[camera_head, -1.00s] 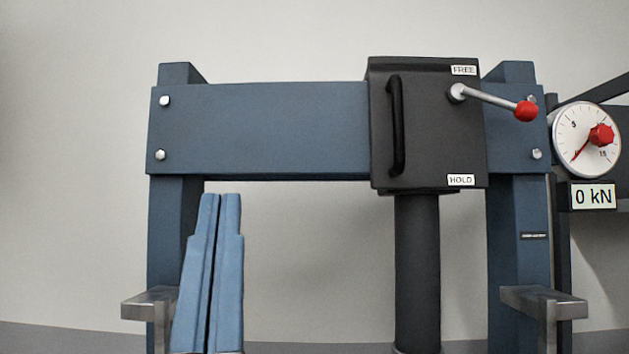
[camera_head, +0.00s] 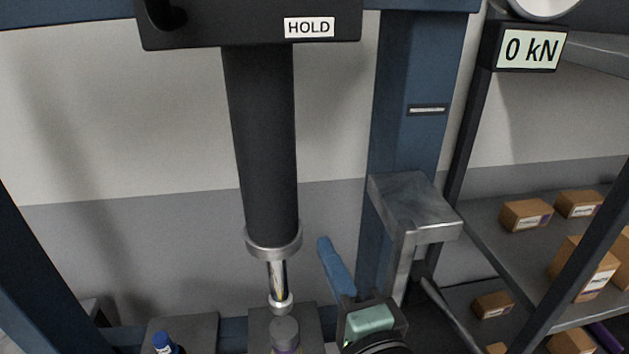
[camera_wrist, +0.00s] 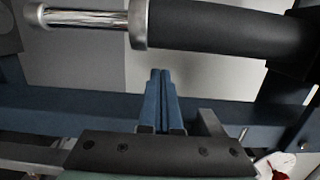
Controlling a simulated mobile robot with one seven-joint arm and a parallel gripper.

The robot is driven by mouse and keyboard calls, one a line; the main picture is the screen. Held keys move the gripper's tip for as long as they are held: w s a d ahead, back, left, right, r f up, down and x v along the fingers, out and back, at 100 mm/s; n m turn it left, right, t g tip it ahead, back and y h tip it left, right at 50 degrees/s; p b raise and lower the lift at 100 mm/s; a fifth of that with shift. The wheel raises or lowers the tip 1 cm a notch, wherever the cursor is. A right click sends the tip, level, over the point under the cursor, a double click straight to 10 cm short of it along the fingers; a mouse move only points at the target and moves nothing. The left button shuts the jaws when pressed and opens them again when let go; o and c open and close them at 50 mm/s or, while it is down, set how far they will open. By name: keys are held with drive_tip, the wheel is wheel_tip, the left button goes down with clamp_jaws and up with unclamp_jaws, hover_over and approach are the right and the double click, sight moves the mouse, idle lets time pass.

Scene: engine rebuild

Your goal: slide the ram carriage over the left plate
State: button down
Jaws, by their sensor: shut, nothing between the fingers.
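The black ram carriage (camera_head: 225,22) shows only its lower part at the top of the head view, with a HOLD label and the bottom of its handle. Its lever is out of view. The ram's black cylinder (camera_head: 265,140) hangs from it, ending in a chrome rod (camera_head: 278,283). Two dark grey plates show low down: the left plate (camera_head: 195,328), partly cut off, and another (camera_head: 305,322) below the rod. My gripper (camera_head: 326,241) is right of the rod; its blue fingers (camera_wrist: 160,74) are together and empty in the wrist view, apart from the carriage handle.
The blue right post (camera_head: 410,130) carries a grey metal bracket (camera_head: 415,195) close to my gripper. A blue-capped item (camera_head: 163,342) stands by the left plate. Shelves with cardboard boxes (camera_head: 525,214) are at the right. The gauge display (camera_head: 531,48) reads 0 kN.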

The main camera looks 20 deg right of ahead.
drive_tip(key=w+d+p, duration=0.1)
drive_tip(key=w+p, duration=0.2)
drive_tip(key=w, duration=0.6)
drive_tip(key=shift+w, duration=0.2)
drive_tip(key=shift+a, duration=0.1)
